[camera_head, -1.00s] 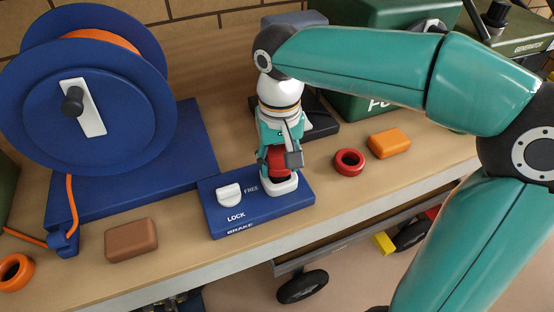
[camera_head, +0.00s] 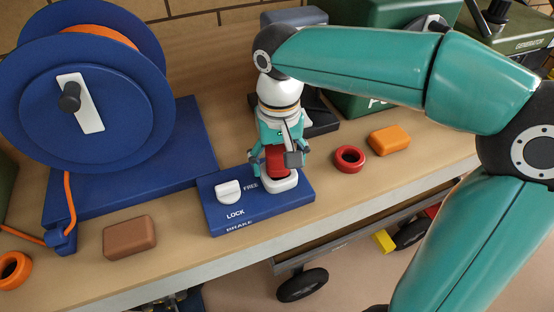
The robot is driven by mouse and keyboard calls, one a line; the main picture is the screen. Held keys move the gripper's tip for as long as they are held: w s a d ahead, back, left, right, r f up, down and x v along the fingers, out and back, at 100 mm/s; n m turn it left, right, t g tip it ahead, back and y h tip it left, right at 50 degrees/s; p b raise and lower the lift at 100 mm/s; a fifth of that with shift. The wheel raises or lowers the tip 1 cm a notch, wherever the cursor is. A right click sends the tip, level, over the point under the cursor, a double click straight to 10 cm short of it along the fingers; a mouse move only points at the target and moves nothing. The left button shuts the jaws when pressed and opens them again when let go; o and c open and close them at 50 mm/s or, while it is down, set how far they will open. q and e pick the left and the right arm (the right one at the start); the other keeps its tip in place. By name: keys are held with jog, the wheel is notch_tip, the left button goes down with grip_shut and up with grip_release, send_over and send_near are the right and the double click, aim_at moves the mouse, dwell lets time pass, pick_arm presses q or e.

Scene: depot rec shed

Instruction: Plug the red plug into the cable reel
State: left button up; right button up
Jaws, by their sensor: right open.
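The blue cable reel (camera_head: 110,140) with orange cable stands at the left of the bench. Its blue base carries a brake plate (camera_head: 225,218) marked FREE, LOCK and BRAKE, with a white knob (camera_head: 228,191). The red plug (camera_head: 276,161) stands upright at a white round socket (camera_head: 280,182) on that plate. I cannot tell how deep it sits. My right gripper (camera_head: 277,170) points down around the red plug with its fingers apart. My left gripper is not in view.
A brown block (camera_head: 130,237) and an orange ring (camera_head: 13,270) lie at the front left. A red ring (camera_head: 349,159) and an orange block (camera_head: 389,141) lie right of the plate. Green cases stand behind. A dark wheel (camera_head: 302,285) shows below the bench edge.

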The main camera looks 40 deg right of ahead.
notch_tip(320, 180, up, 12)
jog(key=shift+f, duration=0.1)
dwell(0.5)
